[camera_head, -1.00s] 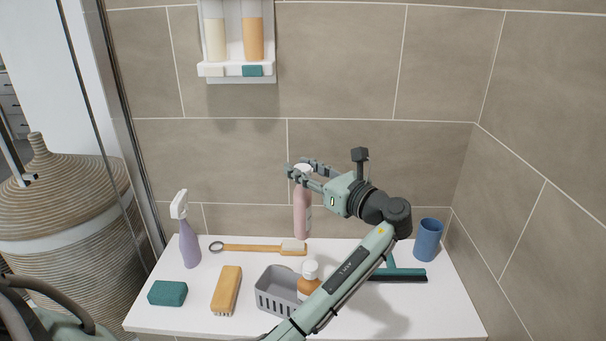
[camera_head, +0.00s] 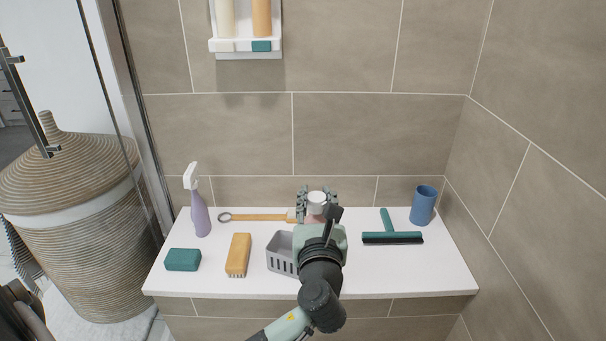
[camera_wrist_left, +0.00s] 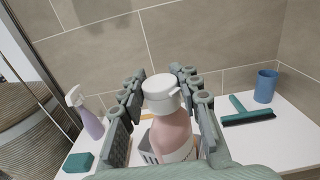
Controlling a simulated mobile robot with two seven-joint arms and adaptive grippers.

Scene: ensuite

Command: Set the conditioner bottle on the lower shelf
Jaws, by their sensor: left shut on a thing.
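In the left wrist view the bottle (camera_wrist_left: 172,135) stands roughly upright between the two fingers (camera_wrist_left: 163,88). Its base is hidden, so I cannot tell whether it touches the white ledge (camera_head: 400,280) below. A white wall rack (camera_head: 226,46) at the top holds a cream and an orange bottle, cut off by the frame. No label names either shelf. My right gripper is not in view.
On the ledge stand a purple spray bottle (camera_head: 200,215), teal sponge (camera_head: 183,260), yellow brush (camera_head: 238,255), long-handled brush (camera_head: 258,217), grey basket (camera_head: 281,254), teal squeegee (camera_head: 392,238) and blue cup (camera_head: 423,206). The front right of the ledge is clear. A wicker basket (camera_head: 75,220) stands left.

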